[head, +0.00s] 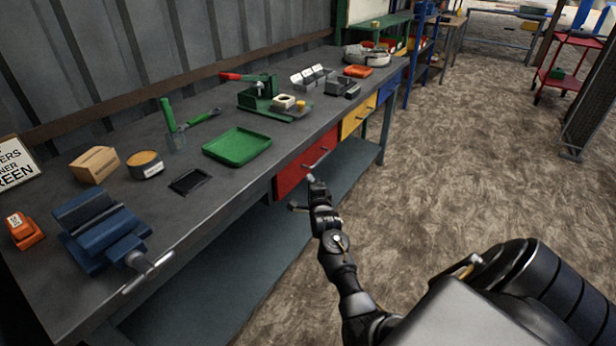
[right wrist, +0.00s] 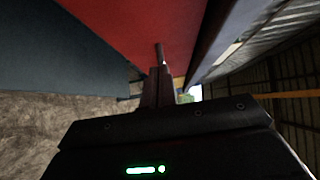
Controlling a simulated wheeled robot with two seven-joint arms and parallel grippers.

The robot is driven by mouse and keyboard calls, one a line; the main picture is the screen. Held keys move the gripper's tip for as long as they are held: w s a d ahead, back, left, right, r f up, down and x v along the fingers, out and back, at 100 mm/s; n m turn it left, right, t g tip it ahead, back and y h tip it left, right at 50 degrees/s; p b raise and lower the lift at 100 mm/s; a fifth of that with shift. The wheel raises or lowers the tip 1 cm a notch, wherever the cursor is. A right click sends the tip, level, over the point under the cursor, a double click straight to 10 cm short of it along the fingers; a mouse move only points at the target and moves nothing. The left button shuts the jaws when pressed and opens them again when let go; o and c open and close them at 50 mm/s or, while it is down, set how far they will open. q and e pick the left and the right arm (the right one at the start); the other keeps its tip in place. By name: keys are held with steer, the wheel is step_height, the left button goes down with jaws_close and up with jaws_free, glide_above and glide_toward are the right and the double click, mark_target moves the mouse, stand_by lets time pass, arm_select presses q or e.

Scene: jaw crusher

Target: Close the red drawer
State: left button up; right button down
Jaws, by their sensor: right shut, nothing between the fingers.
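The red drawer (head: 292,177) is under the front edge of the workbench, with a metal bar handle (head: 318,160) on its front. Its front looks close to the bench edge; how far it stands out is hard to tell. My right gripper (head: 312,181) is shut and empty, just in front of the drawer's lower part, below the handle. In the right wrist view the fingers (right wrist: 158,88) point at the red front (right wrist: 130,25), and a thin bar shows at their tips. Whether they touch is unclear. My left gripper is not in view.
The workbench (head: 215,205) holds a green tray (head: 238,145), a blue vise (head: 95,228) and a green press (head: 265,95). A yellow drawer (head: 357,119) and a blue drawer (head: 388,88) lie further along. A lower shelf (head: 235,270) runs beneath.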

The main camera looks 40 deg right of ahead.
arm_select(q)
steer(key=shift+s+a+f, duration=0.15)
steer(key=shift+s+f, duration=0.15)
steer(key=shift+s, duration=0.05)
arm_select(e)
steer(key=v, duration=0.9)
steer(key=shift+a+f, duration=0.2)
steer(key=shift+f, duration=0.05)
steer(key=shift+s, duration=0.1)
